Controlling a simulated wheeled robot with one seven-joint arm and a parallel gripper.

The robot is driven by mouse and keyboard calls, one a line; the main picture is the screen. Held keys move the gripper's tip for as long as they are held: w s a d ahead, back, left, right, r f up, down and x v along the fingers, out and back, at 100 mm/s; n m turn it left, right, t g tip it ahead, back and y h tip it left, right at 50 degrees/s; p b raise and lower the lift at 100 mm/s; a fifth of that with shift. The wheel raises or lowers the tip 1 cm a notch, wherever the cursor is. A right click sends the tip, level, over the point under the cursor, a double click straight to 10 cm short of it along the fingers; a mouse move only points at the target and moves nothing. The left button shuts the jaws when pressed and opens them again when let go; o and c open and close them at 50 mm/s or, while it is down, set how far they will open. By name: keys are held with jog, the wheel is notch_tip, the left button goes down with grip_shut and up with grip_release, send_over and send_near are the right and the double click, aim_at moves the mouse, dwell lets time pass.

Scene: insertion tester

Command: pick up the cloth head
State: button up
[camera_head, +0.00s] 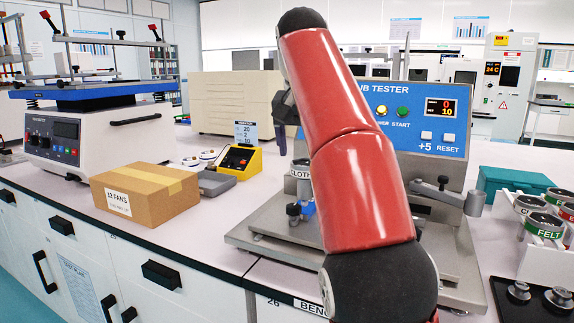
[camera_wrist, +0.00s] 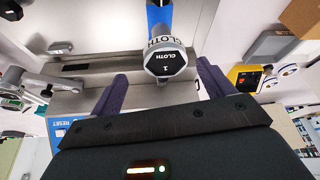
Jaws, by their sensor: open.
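In the head view the cloth head (camera_head: 300,172) stands upright on the tester, partly hidden by my red arm. My gripper (camera_head: 282,135) shows there as a dark shape above and left of it, mostly hidden. A blue part shows below the head.
The rub tester (camera_head: 432,116) stands behind my arm, with a metal arm (camera_head: 440,192) at its right. A rack with a felt head (camera_head: 545,228) is at the right. A carton (camera_head: 145,195), yellow device (camera_head: 238,160) and blue-topped machine (camera_head: 95,125) are at the left.

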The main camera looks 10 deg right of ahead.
aim_at(305, 164)
jog(key=shift+w+a+f, duration=0.1)
jog(key=shift+w, duration=0.15)
jog(key=shift+x, duration=0.9)
jog(key=shift+a+x, duration=0.2)
jog(key=shift+x, duration=1.15)
jog(key=shift+a+x, duration=0.2)
jog(key=shift+x, duration=1.2)
jog(key=shift+d, duration=0.15)
jog(key=c, duration=1.1)
